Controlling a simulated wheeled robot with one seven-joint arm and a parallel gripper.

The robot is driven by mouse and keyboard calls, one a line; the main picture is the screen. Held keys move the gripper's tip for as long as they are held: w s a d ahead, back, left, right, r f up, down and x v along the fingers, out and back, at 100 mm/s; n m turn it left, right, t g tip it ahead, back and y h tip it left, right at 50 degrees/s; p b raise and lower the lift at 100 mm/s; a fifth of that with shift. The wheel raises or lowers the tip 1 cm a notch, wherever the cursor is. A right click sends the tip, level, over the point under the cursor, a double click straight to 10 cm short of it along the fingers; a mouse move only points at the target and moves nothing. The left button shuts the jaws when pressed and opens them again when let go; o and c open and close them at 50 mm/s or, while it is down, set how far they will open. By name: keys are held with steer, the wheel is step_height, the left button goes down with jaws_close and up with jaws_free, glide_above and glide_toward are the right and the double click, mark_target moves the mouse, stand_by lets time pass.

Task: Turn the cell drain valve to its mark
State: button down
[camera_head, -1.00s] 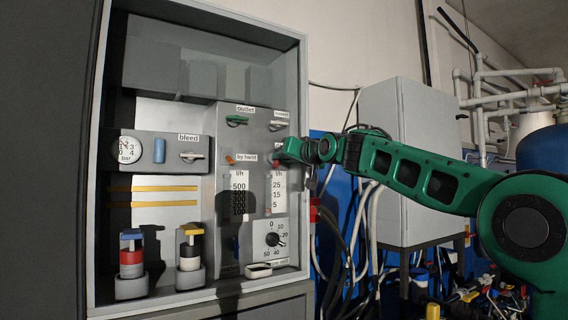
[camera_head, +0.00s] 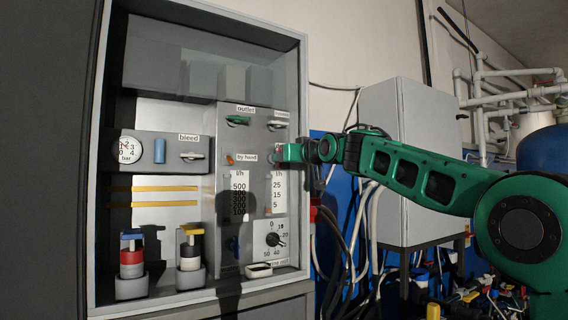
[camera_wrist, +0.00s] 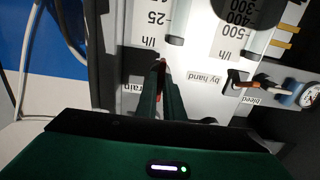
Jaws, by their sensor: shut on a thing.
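The cell drain valve has a small red-orange handle (camera_wrist: 162,63) in the wrist view, beside a partly covered label (camera_wrist: 132,88) reading "rain". My gripper (camera_wrist: 160,84) is shut on this handle, with its dark green fingers on either side of it. In the head view my gripper (camera_head: 282,152) reaches the panel from the right, below the outlet row. It hides most of the valve there. I cannot make out the valve's mark in either view.
An orange "by hand" handle (camera_head: 230,159) sits just left of my gripper. The green outlet handle (camera_head: 237,120) is above, and a dial knob (camera_head: 274,240) is below. The cabinet frame (camera_head: 303,90) stands close on the right.

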steer(key=shift+w+d+f, duration=0.15)
steer(key=shift+w+f, duration=0.15)
steer(key=shift+f, duration=0.2)
steer(key=c, duration=1.9)
jaws_free()
steer(key=shift+w, duration=0.1)
steer(key=shift+o, duration=0.2)
steer(key=v, duration=1.1)
steer(key=shift+r, duration=0.25)
